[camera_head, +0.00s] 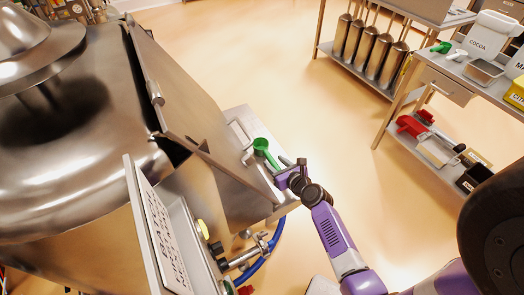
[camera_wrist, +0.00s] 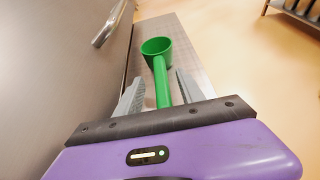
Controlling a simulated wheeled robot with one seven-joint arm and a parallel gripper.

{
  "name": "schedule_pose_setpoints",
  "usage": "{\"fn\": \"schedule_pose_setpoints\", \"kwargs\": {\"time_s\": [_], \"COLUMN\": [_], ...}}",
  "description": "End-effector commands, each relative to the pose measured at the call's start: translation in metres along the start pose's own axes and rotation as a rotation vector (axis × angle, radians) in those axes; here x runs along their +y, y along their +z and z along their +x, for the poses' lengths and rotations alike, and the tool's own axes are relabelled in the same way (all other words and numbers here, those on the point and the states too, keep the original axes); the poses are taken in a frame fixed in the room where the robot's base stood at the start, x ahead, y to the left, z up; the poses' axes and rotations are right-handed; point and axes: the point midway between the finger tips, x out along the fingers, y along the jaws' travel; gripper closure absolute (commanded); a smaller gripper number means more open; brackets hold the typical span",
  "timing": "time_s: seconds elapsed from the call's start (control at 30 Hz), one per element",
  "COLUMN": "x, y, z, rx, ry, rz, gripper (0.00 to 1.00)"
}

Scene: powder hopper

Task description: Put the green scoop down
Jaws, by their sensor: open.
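The green scoop (camera_head: 263,149) is at the grey ledge (camera_head: 243,124) beside the large steel hopper, its bowl pointing away from my gripper. In the wrist view the scoop (camera_wrist: 161,75) has its handle running back between my two grey fingers, with space on both sides. My gripper (camera_wrist: 158,88) is open around the handle and does not visibly pinch it. In the head view my gripper (camera_head: 284,172) is at the handle end. The scoop's bowl looks empty. Whether its underside rests fully on the ledge is hard to tell.
The steel hopper (camera_head: 60,140) with its raised lid panel (camera_head: 185,95) stands close on the left. A control panel (camera_head: 165,235) and a blue hose (camera_head: 265,255) are below. A shelf table (camera_head: 440,84) with a cocoa tub (camera_head: 480,45) stands right. Open floor lies between.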

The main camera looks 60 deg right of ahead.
Motion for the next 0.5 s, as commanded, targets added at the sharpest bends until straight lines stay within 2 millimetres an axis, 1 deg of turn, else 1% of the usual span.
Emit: {"fn": "schedule_pose_setpoints", "kwargs": {"time_s": [0.2,0.3,0.4,0.5], "x": [-0.001,-0.001,-0.001,-0.001], "y": [0.002,0.001,0.002,0.002], "z": [0.031,0.042,0.047,0.048], "rx": [-0.001,0.000,0.000,0.001], "ry": [0.000,0.000,0.000,0.000], "rz": [0.000,-0.002,-0.002,-0.002], "gripper": [0.55,0.55,0.55,0.55]}}
